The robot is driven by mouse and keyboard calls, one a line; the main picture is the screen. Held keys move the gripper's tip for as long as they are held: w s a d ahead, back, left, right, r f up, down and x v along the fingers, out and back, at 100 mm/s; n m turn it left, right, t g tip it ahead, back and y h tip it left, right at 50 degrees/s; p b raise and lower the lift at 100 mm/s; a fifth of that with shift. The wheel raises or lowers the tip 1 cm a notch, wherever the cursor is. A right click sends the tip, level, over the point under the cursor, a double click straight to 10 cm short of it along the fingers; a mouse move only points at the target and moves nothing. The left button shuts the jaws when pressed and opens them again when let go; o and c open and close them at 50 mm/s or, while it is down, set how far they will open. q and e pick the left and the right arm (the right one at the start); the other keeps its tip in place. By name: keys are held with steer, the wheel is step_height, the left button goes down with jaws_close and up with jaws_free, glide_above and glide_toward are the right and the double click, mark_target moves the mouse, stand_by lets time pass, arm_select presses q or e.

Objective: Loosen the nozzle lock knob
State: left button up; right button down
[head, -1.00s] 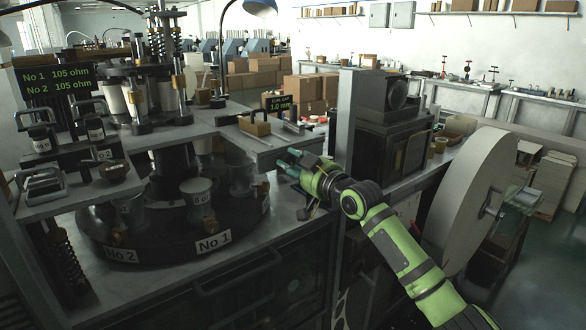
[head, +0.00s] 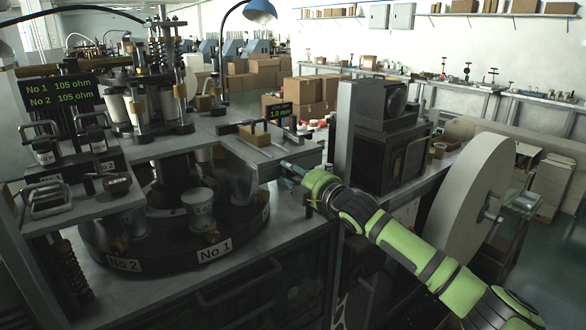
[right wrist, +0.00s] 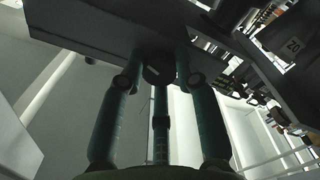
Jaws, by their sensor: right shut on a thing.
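My right gripper (head: 287,173) reaches in from the right to the front edge of the grey shelf plate (head: 262,162) in the head view. In the right wrist view my teal fingers (right wrist: 160,80) point up and close around a small dark round knob (right wrist: 158,73), which has a light mark on its face. I take it for the nozzle lock knob. It sits at the underside edge of a dark block (right wrist: 90,35). In the head view the knob is hidden by the fingers and plate. My left gripper is not in view.
A round turntable (head: 165,250) with cups and No 1 and No 2 labels stands to the left of the gripper. A dark boxy machine (head: 385,150) and a large pale reel (head: 465,205) stand at the right. A tan block (head: 255,135) sits on the plate.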

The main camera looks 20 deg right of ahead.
steer(key=shift+r+n+p, duration=0.3)
steer(key=shift+n+p, duration=0.15)
steer(key=shift+n, duration=0.55)
steer(key=shift+a, duration=0.1)
steer(key=shift+f, duration=0.1)
steer(key=c, duration=0.9)
jaws_free()
steer(key=shift+f, duration=0.1)
